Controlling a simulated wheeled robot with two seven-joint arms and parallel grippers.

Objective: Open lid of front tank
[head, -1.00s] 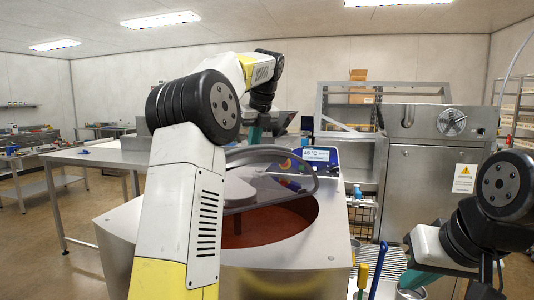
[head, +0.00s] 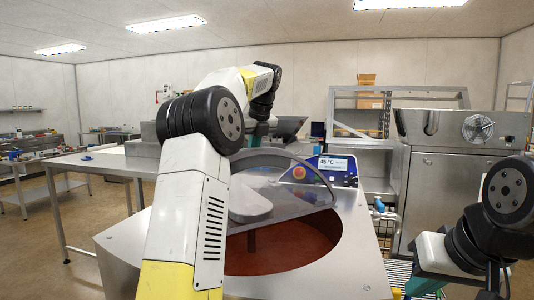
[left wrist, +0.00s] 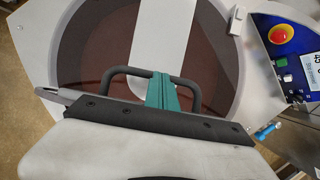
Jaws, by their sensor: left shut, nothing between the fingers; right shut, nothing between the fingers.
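The front tank (head: 352,271) is a metal body with a round opening that shows red-brown liquid. Its clear lid (head: 297,189) with a grey rim stands tilted up over the opening, partly raised. My left arm covers the tank's left part. The teal left gripper (head: 257,134) shows small beyond the lid. In the left wrist view, its shut teal fingers (left wrist: 161,90) are beside a black U-shaped bar (left wrist: 122,71); I cannot tell whether they touch it. My right gripper (head: 402,292) is low at the right, apart from the lid, its tips partly cut off by the frame.
A blue control panel (head: 335,170) with a red button stands behind the tank. A metal table (head: 75,160) is at the left. A metal cabinet (head: 440,190) and a shelf with a cardboard box (head: 367,79) are at the back right.

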